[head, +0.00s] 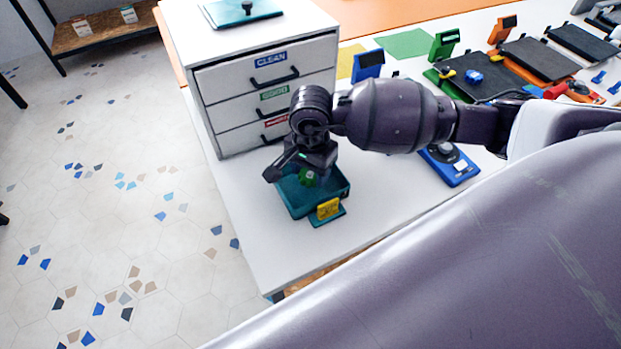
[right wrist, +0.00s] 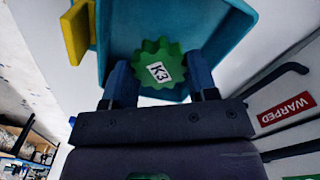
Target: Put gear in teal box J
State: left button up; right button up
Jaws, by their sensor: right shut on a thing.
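The green gear (head: 309,177) is between the fingers of my right gripper (head: 303,174). In the right wrist view the gear (right wrist: 160,66) carries a white K3 label, and a finger of the right gripper (right wrist: 160,82) is on each side of it. The teal box (head: 296,205) is open-topped, with a yellow tag (head: 328,209) at its front. The gear is over or inside the box; I cannot tell if it touches the floor. The box wall (right wrist: 228,30) also shows in the right wrist view. My left gripper is out of view.
A white drawer unit (head: 222,108) with CLEAN and other labels stands right behind the box. A teal lidded tray (head: 240,12) sits on top of it. A blue device (head: 450,165) lies to the right. The table's left edge is close to the box.

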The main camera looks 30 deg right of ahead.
aim_at(311, 173)
jog(key=shift+f, duration=1.75)
jog(key=shift+f, duration=0.1)
jog(key=o, duration=0.9)
notch_tip(311, 173, up, 11)
jog(key=p, duration=0.5)
jog(key=shift+r, duration=0.55)
